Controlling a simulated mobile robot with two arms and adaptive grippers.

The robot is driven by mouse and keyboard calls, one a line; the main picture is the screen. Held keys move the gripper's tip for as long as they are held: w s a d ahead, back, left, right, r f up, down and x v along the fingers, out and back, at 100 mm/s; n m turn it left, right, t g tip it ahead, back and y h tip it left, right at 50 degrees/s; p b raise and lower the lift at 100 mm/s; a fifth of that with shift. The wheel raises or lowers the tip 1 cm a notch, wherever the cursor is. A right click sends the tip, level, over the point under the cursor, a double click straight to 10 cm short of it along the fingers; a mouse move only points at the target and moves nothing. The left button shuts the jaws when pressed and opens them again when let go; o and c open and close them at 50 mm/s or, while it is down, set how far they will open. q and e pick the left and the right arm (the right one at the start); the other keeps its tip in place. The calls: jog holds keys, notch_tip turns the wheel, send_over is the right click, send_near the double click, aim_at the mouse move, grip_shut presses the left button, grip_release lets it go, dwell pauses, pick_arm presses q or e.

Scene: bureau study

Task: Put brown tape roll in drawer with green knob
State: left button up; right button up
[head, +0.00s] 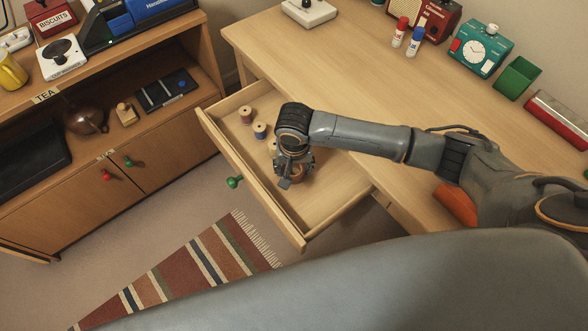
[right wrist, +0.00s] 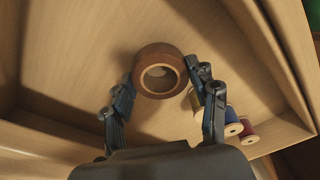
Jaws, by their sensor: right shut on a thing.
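The brown tape roll (right wrist: 158,54) is a thick ring with a round hole. It sits between the fingertips of my right gripper (head: 294,178), which is shut on it. In the head view the gripper largely hides the roll. The drawer (head: 318,200) with the green knob (head: 235,182) is pulled out from the desk. My right gripper points down inside the drawer's outline, with the roll over or on its wooden floor; I cannot tell whether it touches. My left gripper is not in view.
Thread spools, one red-purple (head: 246,114) and one blue (head: 260,130), stand in the drawer's far left part, with a yellowish one (right wrist: 195,102) by my finger. The drawer's near right part is free. A cabinet (head: 150,165) stands at the left.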

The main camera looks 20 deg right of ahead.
jog(key=shift+f, duration=0.55)
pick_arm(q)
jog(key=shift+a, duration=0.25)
pick_arm(e)
jog(key=shift+f, duration=0.1)
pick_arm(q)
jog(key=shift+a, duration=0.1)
pick_arm(e)
jog(key=o, duration=1.1)
jog(key=shift+f, duration=0.1)
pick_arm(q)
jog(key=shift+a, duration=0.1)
pick_arm(e)
jog(key=shift+o, duration=0.2)
pick_arm(q)
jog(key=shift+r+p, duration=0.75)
jog(key=shift+p, duration=0.05)
pick_arm(e)
notch_tip(320, 180, up, 12)
jog(key=s, duration=0.1)
jog(key=shift+s+a, duration=0.15)
jog(key=shift+s, duration=0.05)
